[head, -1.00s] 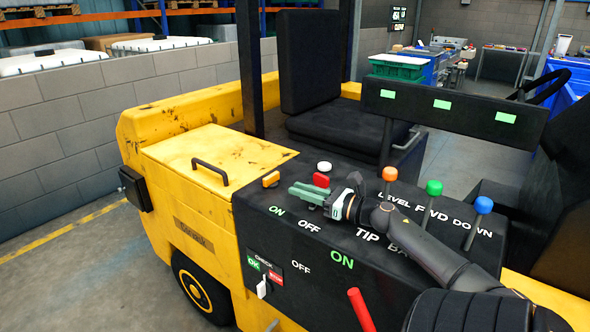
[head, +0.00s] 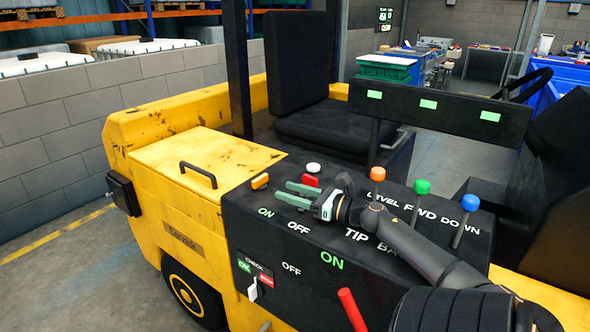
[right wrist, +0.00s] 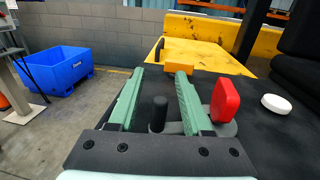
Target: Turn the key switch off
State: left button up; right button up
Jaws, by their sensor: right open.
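My right gripper (head: 284,191) is open over the black console (head: 235,215), near its upper ON and OFF labels. In the right wrist view its two green fingers (right wrist: 160,74) stand apart, with a short black post (right wrist: 158,114) in the gap between them. A red knob (head: 311,181) stands beside the fingers, apart from them; it also shows in the right wrist view (right wrist: 225,100) on a grey base. A white key-like lever (head: 252,291) hangs on the front panel under the CHECK label. I cannot tell which part is the key switch. My left gripper is out of view.
An orange knob (head: 260,181) and a white button (head: 313,168) sit near the red knob. Levers with orange (head: 378,173), green (head: 422,187) and blue (head: 470,202) tops rise at the right. A red lever (head: 352,310) sticks out in front.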

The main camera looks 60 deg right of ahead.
jog(key=s, duration=0.8)
jog(key=s+d, duration=0.1)
jog(key=s, duration=0.2)
jog(key=shift+s+d+b, duration=0.1)
jog(key=shift+s+b, duration=0.3)
jog(key=shift+s, duration=0.35)
jog(key=shift+c, duration=0.3)
